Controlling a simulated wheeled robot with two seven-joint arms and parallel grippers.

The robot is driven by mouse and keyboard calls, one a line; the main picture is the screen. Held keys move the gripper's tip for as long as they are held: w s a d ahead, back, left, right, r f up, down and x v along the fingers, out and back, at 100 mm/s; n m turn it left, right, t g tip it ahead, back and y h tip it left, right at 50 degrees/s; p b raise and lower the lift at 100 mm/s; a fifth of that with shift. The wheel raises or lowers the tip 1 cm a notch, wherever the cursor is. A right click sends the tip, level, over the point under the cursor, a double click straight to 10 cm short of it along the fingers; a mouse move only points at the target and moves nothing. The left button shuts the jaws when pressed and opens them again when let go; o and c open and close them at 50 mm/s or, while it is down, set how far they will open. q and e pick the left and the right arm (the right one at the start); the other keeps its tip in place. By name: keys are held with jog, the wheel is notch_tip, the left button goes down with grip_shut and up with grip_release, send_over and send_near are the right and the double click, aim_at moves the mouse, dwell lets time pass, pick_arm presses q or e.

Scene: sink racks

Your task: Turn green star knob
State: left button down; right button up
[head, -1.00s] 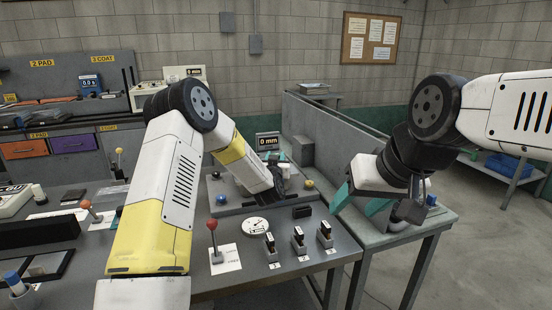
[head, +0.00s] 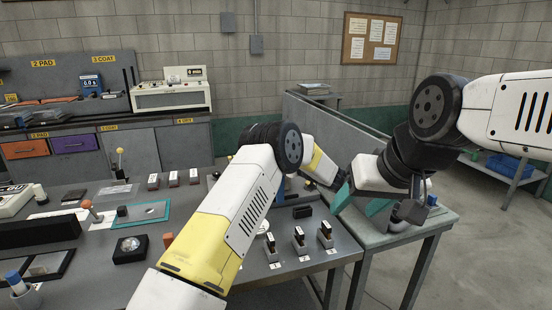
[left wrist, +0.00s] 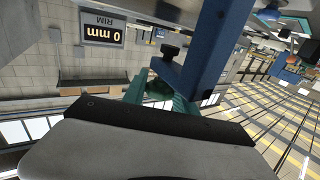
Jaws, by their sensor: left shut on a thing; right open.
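In the left wrist view, a small dark green knob (left wrist: 159,89) sits between the teal fingers of my left gripper (left wrist: 160,94), next to a blue upright bracket (left wrist: 208,52). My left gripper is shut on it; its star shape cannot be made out. A small black knob (left wrist: 170,51) projects from the bracket. A display (left wrist: 103,31) reads "0 mm" over "RIM". In the head view my left arm hides the knob, and my left gripper is hidden too. My right gripper (head: 362,203) is open, with teal fingers, over the right-hand table, apart from the knob.
Several small block-like switches (head: 299,238) stand along the bench's (head: 312,262) front edge. A red-ball lever (head: 88,208) and a teal-framed plate (head: 142,214) lie to the left. A grey partition (head: 345,130) stands behind the right-hand table (head: 436,220).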

pick_arm(q)
jog(key=shift+f+n+g+y, duration=0.2)
jog(key=shift+n+g+y, duration=0.6)
jog(key=shift+g, duration=0.2)
jog(key=c, duration=1)
grip_release()
jog(key=shift+a, duration=0.1)
jog(key=shift+r, duration=0.1)
jog(key=v, duration=0.7)
jog(key=shift+s+d, duration=0.15)
jog(key=shift+d, duration=0.25)
